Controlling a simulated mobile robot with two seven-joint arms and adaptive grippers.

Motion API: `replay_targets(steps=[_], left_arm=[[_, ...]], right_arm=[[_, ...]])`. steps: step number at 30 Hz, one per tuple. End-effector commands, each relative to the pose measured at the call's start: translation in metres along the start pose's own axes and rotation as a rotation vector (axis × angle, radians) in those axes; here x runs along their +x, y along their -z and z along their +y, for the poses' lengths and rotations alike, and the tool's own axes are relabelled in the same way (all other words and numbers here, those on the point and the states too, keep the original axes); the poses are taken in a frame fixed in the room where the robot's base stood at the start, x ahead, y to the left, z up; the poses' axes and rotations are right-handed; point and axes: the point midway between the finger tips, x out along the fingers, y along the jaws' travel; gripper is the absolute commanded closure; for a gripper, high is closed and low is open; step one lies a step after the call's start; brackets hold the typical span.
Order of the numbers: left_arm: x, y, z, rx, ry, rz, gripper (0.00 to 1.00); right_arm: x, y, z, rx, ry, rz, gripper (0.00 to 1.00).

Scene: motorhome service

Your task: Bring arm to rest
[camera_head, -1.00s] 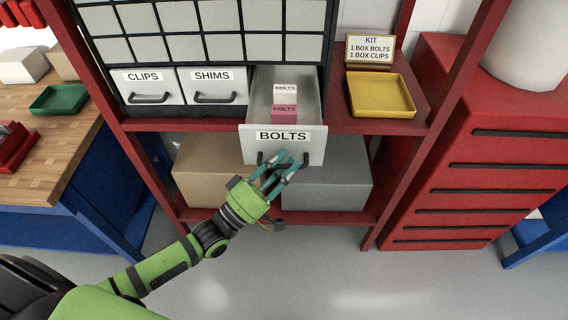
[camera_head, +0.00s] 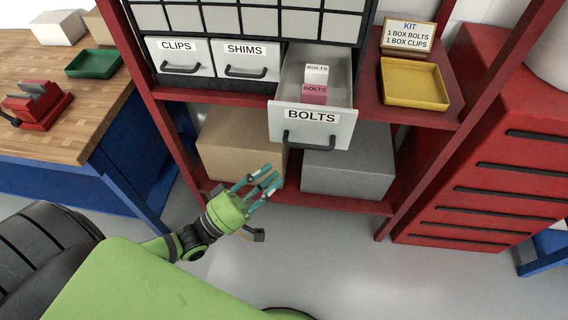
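My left gripper (camera_head: 262,187), green with teal fingers, is in front of the shelf, below and to the left of the BOLTS drawer handle (camera_head: 309,141). Its fingers are spread and empty, apart from the handle. The BOLTS drawer (camera_head: 313,120) stands pulled out, with a white-topped and a pink bolts box (camera_head: 314,94) inside. The CLIPS drawer (camera_head: 180,57) and SHIMS drawer (camera_head: 246,60) are closed. My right gripper is not in view.
A yellow tray (camera_head: 415,102) and a kit card (camera_head: 408,34) sit on the shelf at right. Cardboard (camera_head: 240,150) and grey (camera_head: 348,174) boxes fill the lower shelf. A workbench (camera_head: 60,130) stands left, a red cabinet (camera_head: 480,170) right. Floor in front is clear.

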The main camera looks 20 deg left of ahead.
Motion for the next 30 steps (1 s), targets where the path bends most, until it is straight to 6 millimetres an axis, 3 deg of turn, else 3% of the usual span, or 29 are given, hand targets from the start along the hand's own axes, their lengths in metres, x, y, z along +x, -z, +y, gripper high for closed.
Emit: replay_targets(steps=[21, 23, 26, 30], left_arm=[[-0.009, -0.001, -0.004, 0.011, 0.012, 0.000, 0.70], [-0.013, -0.003, -0.017, 0.044, 0.048, -0.003, 0.70], [-0.026, -0.009, -0.059, 0.151, 0.173, -0.022, 0.70], [-0.070, -0.027, -0.148, 0.365, 0.455, -0.104, 0.70]], right_arm=[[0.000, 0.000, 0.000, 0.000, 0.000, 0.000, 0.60], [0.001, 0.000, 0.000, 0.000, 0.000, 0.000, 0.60], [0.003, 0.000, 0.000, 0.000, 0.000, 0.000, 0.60], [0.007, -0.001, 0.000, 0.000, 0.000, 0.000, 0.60]])
